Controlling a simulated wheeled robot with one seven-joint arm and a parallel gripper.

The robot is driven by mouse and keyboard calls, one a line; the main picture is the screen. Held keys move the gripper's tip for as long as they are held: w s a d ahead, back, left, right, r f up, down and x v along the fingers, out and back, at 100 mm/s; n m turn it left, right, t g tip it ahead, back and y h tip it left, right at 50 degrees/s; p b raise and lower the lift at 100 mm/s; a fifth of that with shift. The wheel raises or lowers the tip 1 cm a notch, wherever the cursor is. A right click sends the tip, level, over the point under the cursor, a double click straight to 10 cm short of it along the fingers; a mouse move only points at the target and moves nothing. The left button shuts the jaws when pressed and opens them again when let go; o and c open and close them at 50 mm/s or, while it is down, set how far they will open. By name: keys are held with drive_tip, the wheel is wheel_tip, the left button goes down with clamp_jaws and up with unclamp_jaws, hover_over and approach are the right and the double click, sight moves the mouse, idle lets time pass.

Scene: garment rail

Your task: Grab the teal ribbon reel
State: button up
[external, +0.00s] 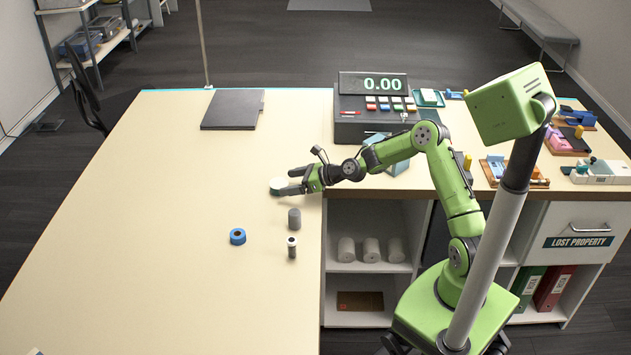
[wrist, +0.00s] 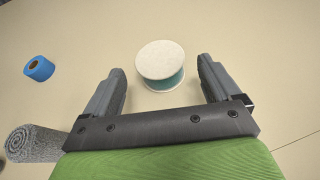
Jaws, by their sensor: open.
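The teal ribbon reel (wrist: 161,65) has a pale round top flange and a teal band on its side. In the wrist view it stands on the table just ahead of and between my two open fingers, apart from both. In the external view the reel (external: 278,186) is at the fingertips, partly covered by them. My gripper (external: 293,181) is open and low over the table, reaching left. In the wrist view my gripper (wrist: 163,82) shows a finger on each side with nothing held.
A blue roll (external: 238,236), a grey roll (external: 294,219) and a small dark-and-white cylinder (external: 292,247) stand nearer the front. A dark flat board (external: 232,109) and a cash register (external: 375,107) are at the back. The table's left side is clear.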

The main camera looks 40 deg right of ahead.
sight(281, 183)
drive_tip(key=x, duration=0.5)
drive_tip(key=shift+b, duration=0.4)
drive_tip(key=shift+s+r, duration=0.1)
drive_tip(key=shift+r, duration=0.05)
drive_tip(key=c, duration=1)
wheel_tip(281, 183, up, 10)
drive_tip(key=p, duration=0.2)
drive_tip(key=shift+p, duration=0.3)
